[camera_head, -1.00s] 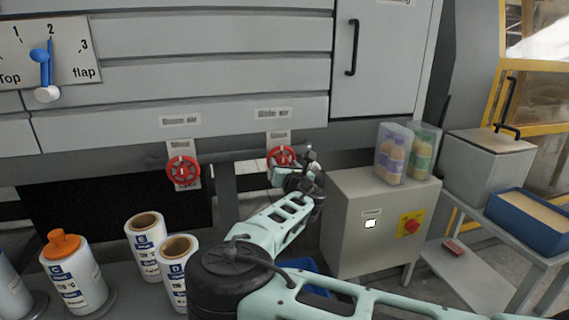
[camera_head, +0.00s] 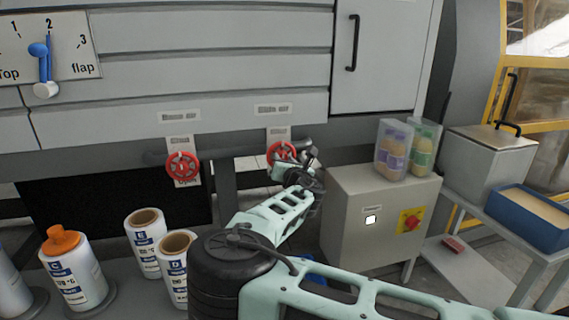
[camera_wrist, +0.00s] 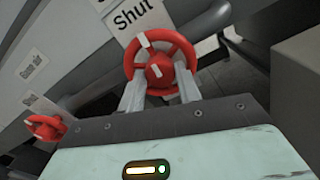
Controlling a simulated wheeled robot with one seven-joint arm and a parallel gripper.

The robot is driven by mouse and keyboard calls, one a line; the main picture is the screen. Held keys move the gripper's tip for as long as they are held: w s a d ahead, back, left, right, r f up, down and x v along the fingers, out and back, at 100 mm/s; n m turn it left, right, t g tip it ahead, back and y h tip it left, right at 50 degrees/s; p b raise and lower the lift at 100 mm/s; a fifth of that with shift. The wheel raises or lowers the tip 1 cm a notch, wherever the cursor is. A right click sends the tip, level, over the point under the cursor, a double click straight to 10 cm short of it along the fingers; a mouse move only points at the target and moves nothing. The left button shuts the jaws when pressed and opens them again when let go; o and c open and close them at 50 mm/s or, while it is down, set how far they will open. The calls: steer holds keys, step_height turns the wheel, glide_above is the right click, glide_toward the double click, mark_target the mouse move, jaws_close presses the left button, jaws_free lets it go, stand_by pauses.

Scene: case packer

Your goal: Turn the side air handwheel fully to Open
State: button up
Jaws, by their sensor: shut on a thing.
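The side air handwheel (camera_head: 281,151) is a red wheel under the "Side air" label, partly covered by my gripper in the head view. In the wrist view the same red handwheel (camera_wrist: 160,70) sits right ahead, with a white mark on its upper left rim and the "Shut" label above it. My gripper (camera_wrist: 160,92) has its two pale fingers at the wheel's lower left and lower right and is shut on it. It also shows in the head view (camera_head: 300,165). The lower part of the side air plate is hidden.
A second red handwheel (camera_head: 182,166) is at the left under another air label. A grey control box (camera_head: 372,225) with a red switch stands right of my gripper, with bottles in clear containers (camera_head: 392,150) on top. White rolls (camera_head: 148,243) stand at lower left.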

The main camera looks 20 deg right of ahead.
steer(key=shift+f+m+b, duration=0.15)
steer(key=shift+m+b, duration=5.65)
steer(key=shift+m, duration=2.9)
steer(key=shift+f+m+b, duration=0.15)
steer(key=shift+m+b, duration=5.6)
steer(key=shift+m, duration=2.95)
steer(key=o, duration=1)
steer(key=shift+c, duration=0.2)
steer(key=shift+r, duration=0.1)
